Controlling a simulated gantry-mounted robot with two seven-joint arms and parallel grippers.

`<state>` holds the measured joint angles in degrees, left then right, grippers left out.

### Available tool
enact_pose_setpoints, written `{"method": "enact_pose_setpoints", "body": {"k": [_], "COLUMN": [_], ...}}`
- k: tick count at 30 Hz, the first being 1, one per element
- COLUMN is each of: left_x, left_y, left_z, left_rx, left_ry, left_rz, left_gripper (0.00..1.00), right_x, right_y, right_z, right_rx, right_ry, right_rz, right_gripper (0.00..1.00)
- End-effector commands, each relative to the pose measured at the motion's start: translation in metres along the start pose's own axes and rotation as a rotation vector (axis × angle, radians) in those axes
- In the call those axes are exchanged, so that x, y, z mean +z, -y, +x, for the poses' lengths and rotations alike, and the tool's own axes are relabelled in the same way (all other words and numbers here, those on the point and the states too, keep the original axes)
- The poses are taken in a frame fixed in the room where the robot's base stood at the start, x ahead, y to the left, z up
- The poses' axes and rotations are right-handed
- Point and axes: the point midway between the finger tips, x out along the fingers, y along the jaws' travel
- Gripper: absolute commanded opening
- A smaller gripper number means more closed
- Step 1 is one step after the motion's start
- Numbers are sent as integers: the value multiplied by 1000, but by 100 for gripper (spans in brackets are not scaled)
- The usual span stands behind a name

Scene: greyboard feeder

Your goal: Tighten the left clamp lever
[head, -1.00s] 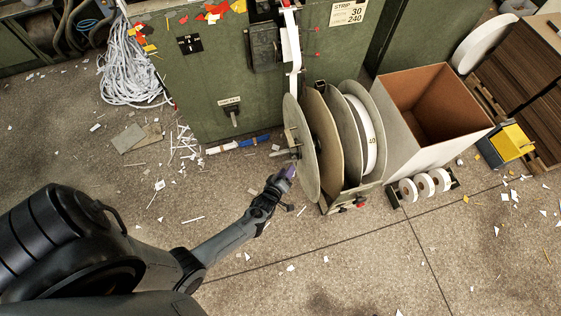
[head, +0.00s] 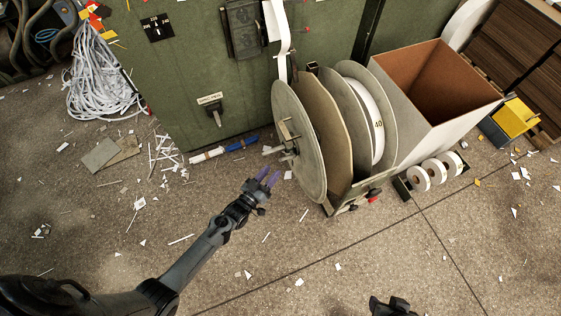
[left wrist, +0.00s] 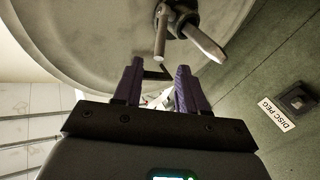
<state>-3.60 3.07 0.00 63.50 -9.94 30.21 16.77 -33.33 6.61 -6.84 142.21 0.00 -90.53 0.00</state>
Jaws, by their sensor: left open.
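The reel stand holds several upright discs. The hub on the outer face of the leftmost grey disc (head: 298,170) carries the left clamp lever (head: 271,150), a pale bar pointing left. In the left wrist view the lever (left wrist: 204,42) slants down to the right from the hub, beside a shorter peg (left wrist: 160,36). My left gripper (head: 268,178) has purple fingers, open and empty, below and left of the hub, apart from the lever. It also shows in the left wrist view (left wrist: 155,88), below the hub. A dark end of my right gripper (head: 392,306) shows at the bottom edge; its fingers are unclear.
The green machine (head: 190,80) stands behind, with a peg labelled DISC PEG (left wrist: 296,98). An open box (head: 430,100) and white rolls (head: 435,172) stand right of the discs. Paper scraps litter the floor, otherwise free in front.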

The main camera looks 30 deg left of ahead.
Motion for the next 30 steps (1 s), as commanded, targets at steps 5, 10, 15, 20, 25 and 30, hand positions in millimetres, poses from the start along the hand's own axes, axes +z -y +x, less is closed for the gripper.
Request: {"method": "enact_pose_setpoints", "body": {"k": [5,10,15,20,25,30], "left_x": [4,3,2,1,0,0], "left_y": [1,1,0,0,0,0], "left_z": [32,55,69,74,74,74], "left_rx": [1,1,0,0,0,0], "left_ry": [-4,-2,-1,1,1,0], "left_rz": [-1,-1,-1,-1,-1,-1], "left_gripper": [41,41,41,41,41,27], "right_x": [7,11,13,13,13,12], "right_y": [-1,-1,-1,0,1,1], "right_z": [20,32,39,40,39,39], "right_rx": [4,8,7,5,2,0], "right_ry": [1,3,3,3,1,1], "right_rz": [-6,-10,-10,-7,-4,-1], "right_gripper": [43,43,43,43,43,43]}}
